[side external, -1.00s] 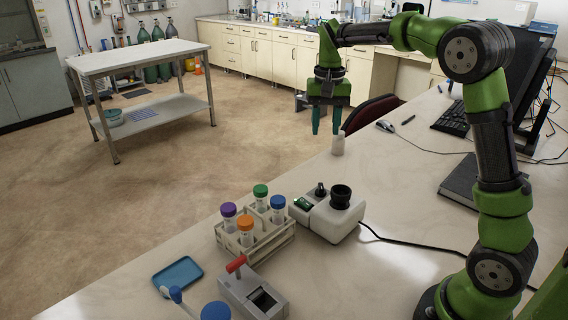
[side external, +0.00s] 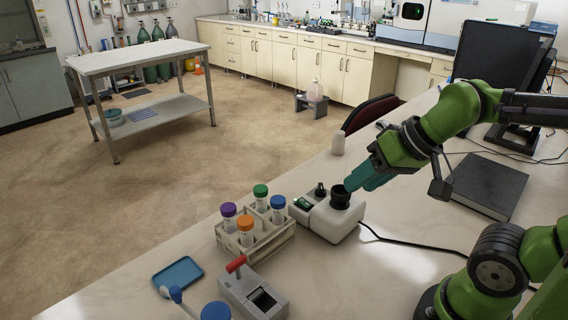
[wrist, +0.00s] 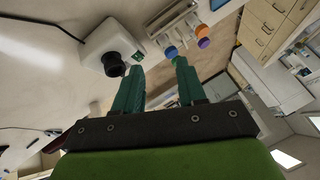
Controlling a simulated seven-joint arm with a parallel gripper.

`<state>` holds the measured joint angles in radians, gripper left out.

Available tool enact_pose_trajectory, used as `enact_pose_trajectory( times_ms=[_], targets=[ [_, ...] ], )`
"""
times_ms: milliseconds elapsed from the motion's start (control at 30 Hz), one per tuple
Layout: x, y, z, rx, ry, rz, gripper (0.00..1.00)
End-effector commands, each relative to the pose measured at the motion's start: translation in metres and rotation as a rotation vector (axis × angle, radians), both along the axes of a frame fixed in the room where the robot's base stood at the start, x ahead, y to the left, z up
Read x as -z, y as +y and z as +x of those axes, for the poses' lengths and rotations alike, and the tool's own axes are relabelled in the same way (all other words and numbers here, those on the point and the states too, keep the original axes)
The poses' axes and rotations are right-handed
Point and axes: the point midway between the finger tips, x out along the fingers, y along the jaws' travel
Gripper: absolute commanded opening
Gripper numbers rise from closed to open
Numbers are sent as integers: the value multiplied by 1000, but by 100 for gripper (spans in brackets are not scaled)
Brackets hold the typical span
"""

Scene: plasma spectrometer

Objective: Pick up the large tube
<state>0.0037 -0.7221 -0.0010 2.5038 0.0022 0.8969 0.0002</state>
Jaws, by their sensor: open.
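A pale rack (side external: 262,247) on the bench holds capped tubes: a purple-capped tube (side external: 228,212), a green-capped tube (side external: 261,195), an orange-capped tube (side external: 245,227) and a blue-capped tube (side external: 278,206). I cannot tell which one is the large tube. My gripper (side external: 353,183) is open and empty, tilted, with its fingertips beside and above the black cup of the white mixer (side external: 328,220), to the right of the rack. In the wrist view my gripper (wrist: 159,66) shows two spread teal fingers, with the rack's coloured caps beyond the right finger.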

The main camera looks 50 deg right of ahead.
Motion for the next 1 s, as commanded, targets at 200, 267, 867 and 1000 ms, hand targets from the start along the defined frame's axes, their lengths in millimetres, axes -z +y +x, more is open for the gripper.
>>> enact_pose_trajectory(
  times_ms=[200,267,867,1000],
  targets=[
    [-8,1,-2,-6,-30,-2,40],
    [-8,1,-2,-5,-30,-2,40],
    [-6,3,-1,-14,-21,-1,50],
    [5,12,9,-51,47,-5,50]
  ],
)
